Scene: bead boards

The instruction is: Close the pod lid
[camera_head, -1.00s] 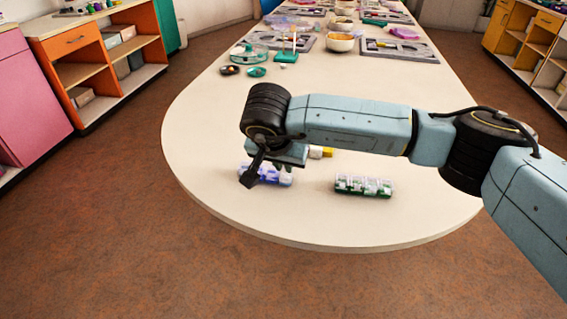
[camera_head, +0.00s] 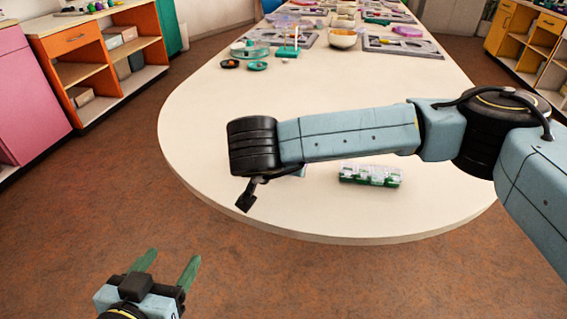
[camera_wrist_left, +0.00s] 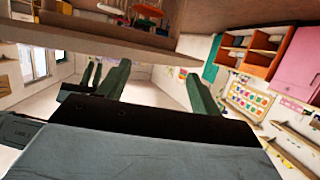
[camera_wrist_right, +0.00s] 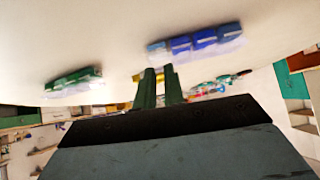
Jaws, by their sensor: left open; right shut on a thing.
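A green pod box (camera_head: 370,175) with several clear-topped compartments lies on the table near its front end; it also shows in the right wrist view (camera_wrist_right: 73,80). A blue pod box (camera_wrist_right: 195,42) with several compartments shows in the right wrist view; in the head view my right arm hides it. My right gripper (camera_wrist_right: 160,80) points toward the table close to the blue box, fingers nearly together on something I cannot make out. I cannot tell whether it touches the box. My left gripper (camera_head: 168,264) is open and empty, low in front of the table; its spread fingers show in the left wrist view (camera_wrist_left: 157,70).
My right arm crosses above the table's near end. Trays, a bowl (camera_head: 342,39) and a teal stand (camera_head: 286,52) are farther back. Small dark dishes (camera_head: 229,64) lie at the left edge. The table's left front is clear.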

